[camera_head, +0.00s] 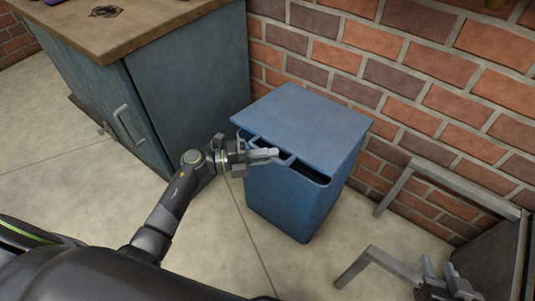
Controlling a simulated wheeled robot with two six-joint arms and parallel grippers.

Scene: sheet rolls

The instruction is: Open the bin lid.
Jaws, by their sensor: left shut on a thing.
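The blue bin (290,203) stands on the floor against the brick wall. Its flat blue lid (305,118) sits over the top, with a dark gap under its front edge, so the lid looks slightly raised at the front. A handle loop (287,161) sticks out from the lid's front edge. My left gripper (268,154) is at this front edge, shut on the lid handle; the fingers partly hide the grip. My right gripper (441,272) is at the lower right, away from the bin, with its fingers apart and empty.
A blue-grey cabinet (190,85) with a wooden top (125,25) stands left of the bin. A grey metal frame (440,178) stands at the right by the wall. The floor (215,245) in front of the bin is clear.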

